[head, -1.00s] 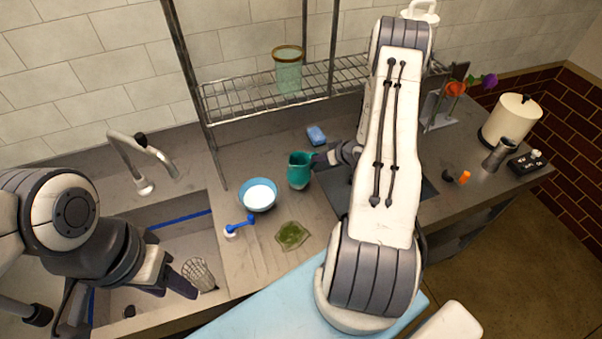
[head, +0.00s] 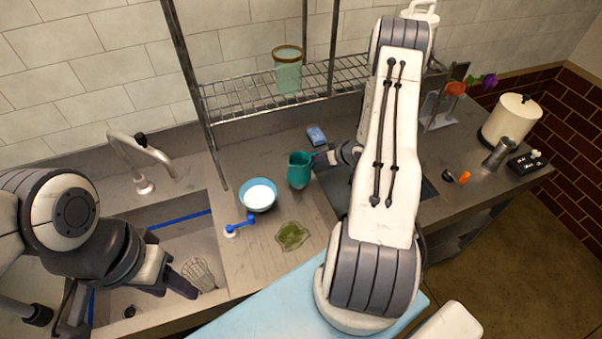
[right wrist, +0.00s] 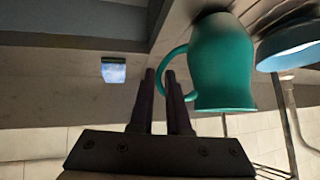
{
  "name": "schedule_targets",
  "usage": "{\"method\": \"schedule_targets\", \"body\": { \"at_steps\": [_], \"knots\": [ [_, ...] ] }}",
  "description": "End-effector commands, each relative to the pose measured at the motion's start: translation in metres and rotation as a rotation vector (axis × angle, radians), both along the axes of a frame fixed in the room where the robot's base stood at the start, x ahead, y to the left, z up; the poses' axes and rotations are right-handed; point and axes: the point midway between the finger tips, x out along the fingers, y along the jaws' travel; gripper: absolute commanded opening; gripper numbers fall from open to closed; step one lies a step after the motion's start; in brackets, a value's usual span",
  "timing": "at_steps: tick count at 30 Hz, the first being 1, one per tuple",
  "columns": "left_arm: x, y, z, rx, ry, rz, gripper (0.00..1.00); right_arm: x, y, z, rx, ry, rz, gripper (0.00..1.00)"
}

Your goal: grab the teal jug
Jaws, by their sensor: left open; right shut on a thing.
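The teal jug (head: 299,171) stands upright on the counter in the middle of the head view, just right of a blue bowl. In the right wrist view the jug (right wrist: 222,62) fills the upper right, and its curved handle reaches between the fingers. My right gripper (head: 322,160) is shut on the handle, with its fingers (right wrist: 160,76) on either side of it. In the head view my forearm covers part of the counter to the right. My left gripper (head: 132,305) is open and empty over the sink at the lower left.
The blue bowl (head: 258,195) is close to the jug's left. A blue sponge (head: 317,135) lies behind it, and a green cloth (head: 292,235) and blue brush (head: 241,226) lie in front. A wire shelf (head: 240,102) with a green glass vase (head: 288,72) rises behind.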

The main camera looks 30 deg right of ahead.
Motion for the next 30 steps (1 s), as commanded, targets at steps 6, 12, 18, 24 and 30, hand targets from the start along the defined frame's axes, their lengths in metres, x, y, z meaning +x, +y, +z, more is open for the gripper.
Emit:
{"method": "schedule_targets", "body": {
  "at_steps": [6, 12, 18, 24, 30],
  "knots": [
    [0.0, 0.0, 0.0, 0.0, 0.0, 0.0, 0.5, 0.001, 0.0, 0.002, 0.0, -0.004, -0.001, 0.0],
    [0.0, 0.0, 0.0, 0.0, 0.0, 0.0, 0.5, 0.001, 0.0, 0.002, 0.0, -0.003, 0.0, 0.0],
    [0.0, 0.0, -0.003, 0.0, 0.0, 0.0, 0.5, 0.001, -0.001, 0.009, -0.001, -0.004, -0.001, 0.0],
    [0.0, 0.0, -0.009, 0.0, 0.0, 0.001, 0.5, 0.001, -0.001, 0.024, -0.002, -0.005, -0.001, 0.0],
    [0.0, 0.0, -0.014, 0.0, 0.0, 0.002, 0.5, -0.004, -0.005, 0.044, -0.002, -0.004, -0.004, 0.0]
  ]
}}
